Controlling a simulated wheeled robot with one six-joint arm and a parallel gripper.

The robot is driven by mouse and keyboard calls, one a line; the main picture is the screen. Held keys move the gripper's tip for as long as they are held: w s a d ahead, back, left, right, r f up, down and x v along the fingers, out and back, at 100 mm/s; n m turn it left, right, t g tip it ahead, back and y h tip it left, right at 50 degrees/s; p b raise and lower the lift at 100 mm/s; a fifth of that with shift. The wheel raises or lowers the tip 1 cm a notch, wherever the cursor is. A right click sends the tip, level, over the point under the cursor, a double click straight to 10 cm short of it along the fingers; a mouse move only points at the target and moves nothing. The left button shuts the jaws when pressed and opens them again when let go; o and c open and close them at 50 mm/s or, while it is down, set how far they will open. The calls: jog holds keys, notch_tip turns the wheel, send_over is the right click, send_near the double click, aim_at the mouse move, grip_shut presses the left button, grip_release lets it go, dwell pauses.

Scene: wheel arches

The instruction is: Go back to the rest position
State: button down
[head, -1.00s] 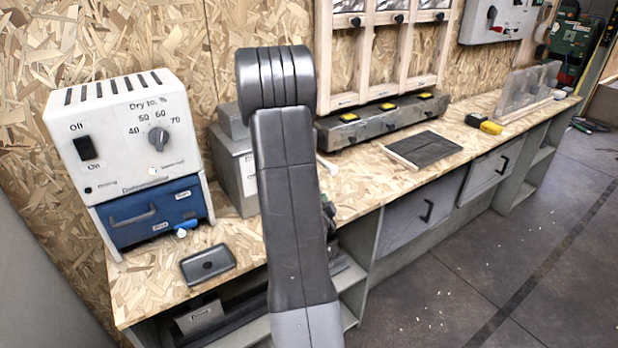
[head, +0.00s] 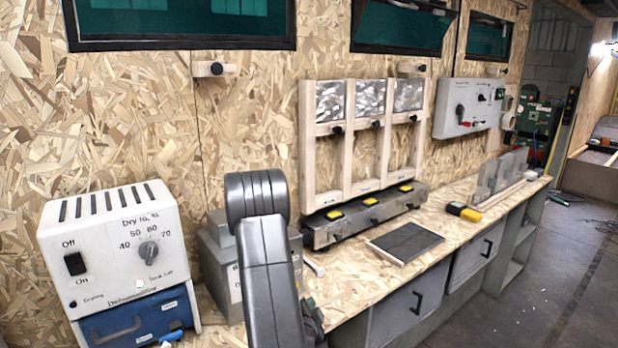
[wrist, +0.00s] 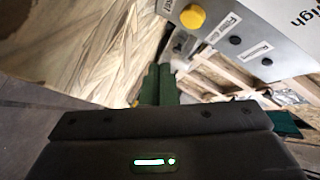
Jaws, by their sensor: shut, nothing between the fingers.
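My gripper (wrist: 160,86) shows in the wrist view as two dark green fingers side by side, closed together with nothing between them. It points toward the wooden bench area, beside a grey box with a yellow button (wrist: 192,17) and labels. In the head view my arm rises in the lower middle, in front of the bench, and the gripper itself is hidden there.
A white dehumidifier (head: 117,240) with a blue drawer stands at the left. A grey metal box (head: 222,262) sits behind my arm. The bench (head: 440,222) also bears a dark plate (head: 408,243), a yellow tool (head: 463,211) and a panel with yellow buttons (head: 365,215). Open floor (head: 560,270) lies at the right.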

jog(key=shift+s+d+f+b, duration=0.1)
jog(key=shift+s+d+b, duration=0.45)
jog(key=shift+s, duration=0.3)
jog(key=shift+s+d+b, duration=0.45)
jog(key=shift+s+d, duration=0.2)
jog(key=shift+s, duration=0.15)
jog(key=shift+w+a+r+p, duration=0.2)
jog(key=shift+w+a+p, duration=0.15)
jog(key=shift+w+p, duration=0.2)
jog(key=w+a+p, duration=0.2)
jog(key=w+p, duration=0.1)
jog(key=shift+w+a+r, duration=0.1)
jog(key=shift+w+a, duration=0.15)
jog(key=shift+a, duration=0.1)
jog(key=shift+w+a+f+b, duration=0.1)
jog(key=shift+w+f+b, duration=0.15)
jog(key=shift+f+b, duration=0.45)
jog(key=shift+s+r+b, duration=0.1)
jog(key=shift+r+b, duration=0.15)
jog(key=shift+b, duration=0.8)
jog(key=shift+b, duration=1.25)
